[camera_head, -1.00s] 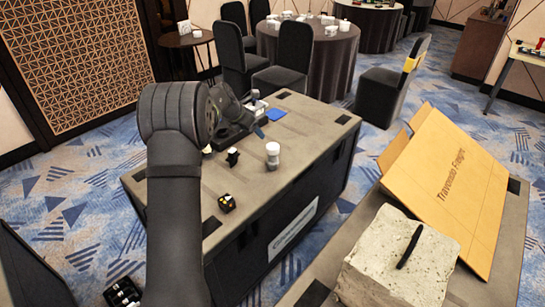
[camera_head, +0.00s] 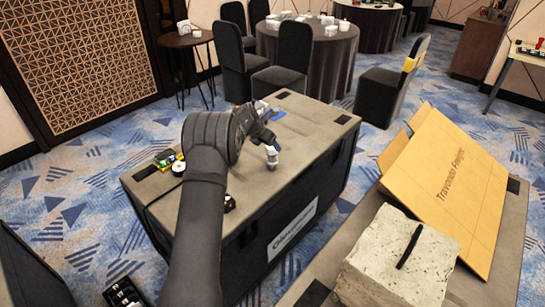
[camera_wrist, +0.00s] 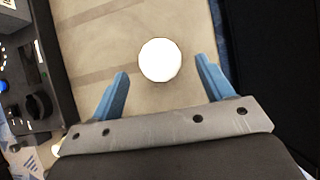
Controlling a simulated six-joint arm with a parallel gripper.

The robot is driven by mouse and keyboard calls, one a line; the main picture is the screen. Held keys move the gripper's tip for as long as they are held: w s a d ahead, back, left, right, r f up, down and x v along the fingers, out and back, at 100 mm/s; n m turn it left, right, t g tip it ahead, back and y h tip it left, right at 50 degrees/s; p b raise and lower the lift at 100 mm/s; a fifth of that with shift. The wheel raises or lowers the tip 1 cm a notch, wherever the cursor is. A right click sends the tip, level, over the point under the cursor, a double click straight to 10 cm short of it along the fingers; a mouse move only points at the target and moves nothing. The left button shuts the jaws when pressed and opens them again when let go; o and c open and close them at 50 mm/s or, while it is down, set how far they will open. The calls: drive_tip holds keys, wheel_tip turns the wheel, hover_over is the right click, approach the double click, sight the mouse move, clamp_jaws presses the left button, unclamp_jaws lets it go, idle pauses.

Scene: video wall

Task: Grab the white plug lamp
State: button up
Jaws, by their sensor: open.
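The white plug lamp (camera_head: 272,160) stands on top of the dark case, near its right edge, partly hidden by my gripper in the head view. In the wrist view it shows from above as a plain white disc (camera_wrist: 160,60). My gripper (camera_wrist: 163,68) is open. Its two blue fingers lie on either side of the disc, with a gap visible on each side. In the head view my gripper (camera_head: 269,142) is right over the lamp, but whether it touches it cannot be told there.
The case top (camera_head: 300,130) is clear to the right of the lamp. A black device with knobs (camera_wrist: 35,100) lies left of the fingers. Small coloured items (camera_head: 170,160) lie at the case's left end. A concrete block (camera_head: 390,265) and a cardboard box (camera_head: 445,180) stand on the right.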

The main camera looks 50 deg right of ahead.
sight(272, 148)
drive_tip(key=shift+x, duration=2.55)
drive_tip(key=shift+a, duration=0.15)
drive_tip(key=c, duration=1.1)
